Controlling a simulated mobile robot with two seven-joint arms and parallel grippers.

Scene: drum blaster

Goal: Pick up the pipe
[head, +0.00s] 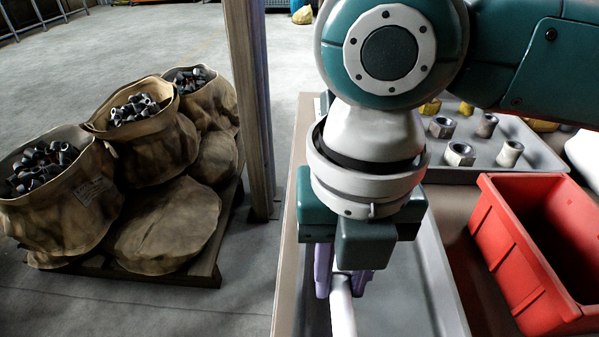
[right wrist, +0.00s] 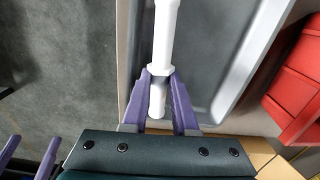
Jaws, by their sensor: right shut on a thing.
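A white pipe (head: 343,312) shows below my right gripper (head: 342,288) in the head view, running toward the bottom edge. In the right wrist view the pipe (right wrist: 165,35) has a thicker collar near the purple fingers. My right gripper (right wrist: 159,76) is shut on it, one finger on each side, and the pipe's short end sticks out between the fingers. The pipe is over a grey tray (head: 405,300); I cannot tell whether it touches it. My left gripper (right wrist: 34,142) shows at the lower left of the right wrist view, its fingers apart and empty.
A red bin (head: 512,255) stands right of the grey tray. A second tray (head: 470,172) behind holds several metal nuts and yellow pieces. A wooden post (head: 247,110) rises at the table's left. Sacks of dark fittings (head: 140,140) sit on a pallet on the floor.

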